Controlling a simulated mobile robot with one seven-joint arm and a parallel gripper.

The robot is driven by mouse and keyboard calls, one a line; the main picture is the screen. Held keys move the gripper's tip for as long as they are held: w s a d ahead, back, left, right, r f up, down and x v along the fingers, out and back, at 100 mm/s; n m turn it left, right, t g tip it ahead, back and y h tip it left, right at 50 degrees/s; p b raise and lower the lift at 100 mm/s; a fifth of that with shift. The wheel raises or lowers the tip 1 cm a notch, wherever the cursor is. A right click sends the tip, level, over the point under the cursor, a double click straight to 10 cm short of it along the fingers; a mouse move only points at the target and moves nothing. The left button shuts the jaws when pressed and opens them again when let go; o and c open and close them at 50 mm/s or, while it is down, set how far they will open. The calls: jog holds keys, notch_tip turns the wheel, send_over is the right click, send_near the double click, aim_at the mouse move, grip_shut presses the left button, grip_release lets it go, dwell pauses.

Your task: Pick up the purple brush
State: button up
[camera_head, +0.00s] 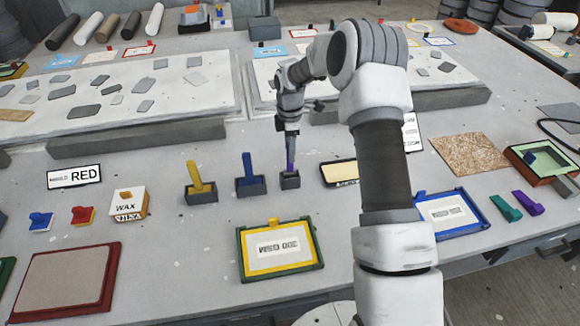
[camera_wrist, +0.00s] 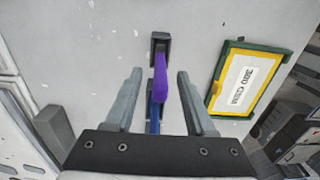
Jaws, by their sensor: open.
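The purple brush (camera_head: 291,158) stands upright in a small dark holder (camera_head: 290,181) in the middle of the table. My gripper (camera_head: 290,132) is above it, pointing down. In the wrist view the purple brush (camera_wrist: 160,82) lies between the two spread fingers of my gripper (camera_wrist: 160,75), with visible space on both sides. The fingers do not appear to touch it. The dark holder (camera_wrist: 158,39) shows beyond the fingertips. Part of the brush's top is hidden by my gripper in the head view.
A blue brush (camera_head: 248,169) and a yellow brush (camera_head: 195,177) stand in holders to the left. A yellow-and-green framed panel (camera_head: 243,255) lies in front. A black-edged yellow tray (camera_head: 340,172) is close on the right. A white slab (camera_head: 150,115) lies behind.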

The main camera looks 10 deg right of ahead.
grip_shut()
dwell(0.5)
